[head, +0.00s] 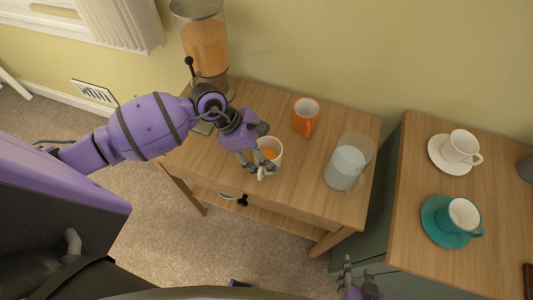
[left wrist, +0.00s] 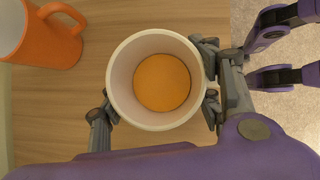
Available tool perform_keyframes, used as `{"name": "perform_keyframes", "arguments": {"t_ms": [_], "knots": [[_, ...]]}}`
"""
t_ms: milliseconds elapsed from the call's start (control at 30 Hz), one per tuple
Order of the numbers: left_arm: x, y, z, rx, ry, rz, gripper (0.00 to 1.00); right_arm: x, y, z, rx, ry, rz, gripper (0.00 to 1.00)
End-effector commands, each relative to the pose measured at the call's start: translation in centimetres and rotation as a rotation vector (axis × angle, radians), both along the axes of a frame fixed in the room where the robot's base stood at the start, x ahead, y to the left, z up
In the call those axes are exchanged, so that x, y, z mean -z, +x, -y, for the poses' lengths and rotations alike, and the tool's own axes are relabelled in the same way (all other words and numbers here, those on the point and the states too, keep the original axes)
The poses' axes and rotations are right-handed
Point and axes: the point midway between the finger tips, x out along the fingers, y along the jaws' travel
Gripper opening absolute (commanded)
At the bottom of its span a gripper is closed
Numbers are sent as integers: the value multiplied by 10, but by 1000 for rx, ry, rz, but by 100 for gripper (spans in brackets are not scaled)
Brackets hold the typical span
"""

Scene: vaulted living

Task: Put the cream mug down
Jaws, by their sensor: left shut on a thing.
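The cream mug (head: 276,146), with orange liquid inside, is between the fingers of my left gripper (head: 258,166) over the front part of the small wooden table (head: 232,184). In the left wrist view the mug (left wrist: 117,77) stands upright with grey fingers on both sides, and the left gripper (left wrist: 160,112) is shut on it. Whether its base touches the tabletop is hidden. My right gripper (head: 357,277) is empty, low at the bottom of the head view, with fingers apart; its fingers also show in the left wrist view (left wrist: 285,52).
An orange mug (head: 305,117) and a glass pitcher (head: 347,163) stand right of the cream mug. A dispenser (head: 205,45) of orange drink stands behind the arm. The right-hand cabinet holds a white cup (head: 460,147) and a teal cup (head: 460,216) on saucers. Some tabletop between is clear.

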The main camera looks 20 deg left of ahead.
Motion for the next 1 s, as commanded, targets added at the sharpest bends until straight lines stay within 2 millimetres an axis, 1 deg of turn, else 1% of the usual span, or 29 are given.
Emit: {"name": "perform_keyframes", "arguments": {"t_ms": [133, 333, 433, 467, 533, 600, 867, 967, 1000], "knots": [[3, 2, 0, -1, -2, 6, 11, -1, 0, 1, -4, -2, -1, 40], [4, 1, 0, 0, -2, 4, 11, 2, -3, 0, -6, -1, -8, 40], [8, 1, 0, 0, -2, 3, 11, 4, -5, -1, -5, 0, -13, 40], [8, 0, 0, -1, -1, 1, 61, 4, -5, -1, -5, 0, -11, 40], [7, 1, 0, 0, -1, 2, 70, 3, -4, -2, -4, 1, -10, 40], [7, 1, 0, 0, -1, 2, 78, 3, -4, -2, -3, 3, -9, 40], [7, 1, 0, 0, -1, 2, 78, 2, -2, -5, 6, 9, -4, 40], [2, 1, 0, 0, -1, 4, 78, -2, 1, -5, 6, 10, 4, 40], [0, 1, -2, 0, 1, 4, 78, 0, 0, -5, 6, 10, 0, 40]]}}
